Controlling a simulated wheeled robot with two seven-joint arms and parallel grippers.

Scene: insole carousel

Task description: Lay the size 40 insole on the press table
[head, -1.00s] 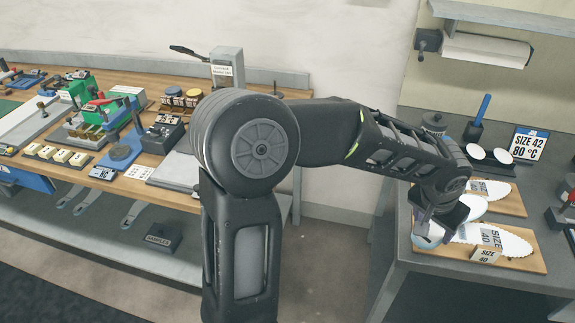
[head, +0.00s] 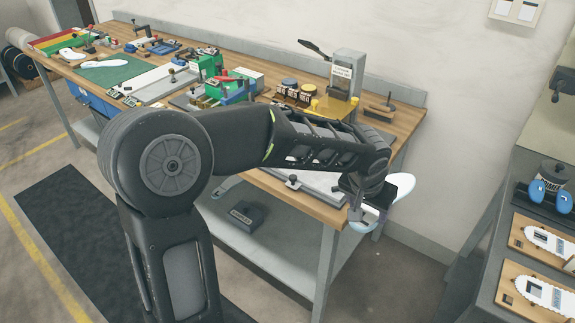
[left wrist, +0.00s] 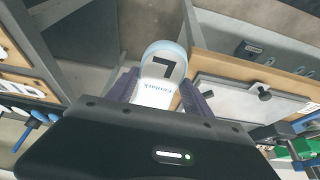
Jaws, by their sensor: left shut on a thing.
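My left gripper (head: 368,212) is shut on a white insole with a light blue edge (head: 401,186). It holds the insole in the air at the front right corner of the long wooden bench. In the left wrist view the insole (left wrist: 163,62) sticks out between the fingers, with a black L mark and blue lettering; I cannot read a size on it. A grey flat plate with a dark knob (head: 318,186) lies on the bench, partly hidden by my arm; it also shows in the left wrist view (left wrist: 235,98). I cannot tell if this is the press table. My right gripper is not in view.
Tools, green blocks (head: 243,80), a yellow stand (head: 333,108) and a grey post (head: 346,75) crowd the wooden bench. A grey bench (head: 490,260) at the right carries white insoles on wooden boards (head: 520,225). Open floor lies between the benches.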

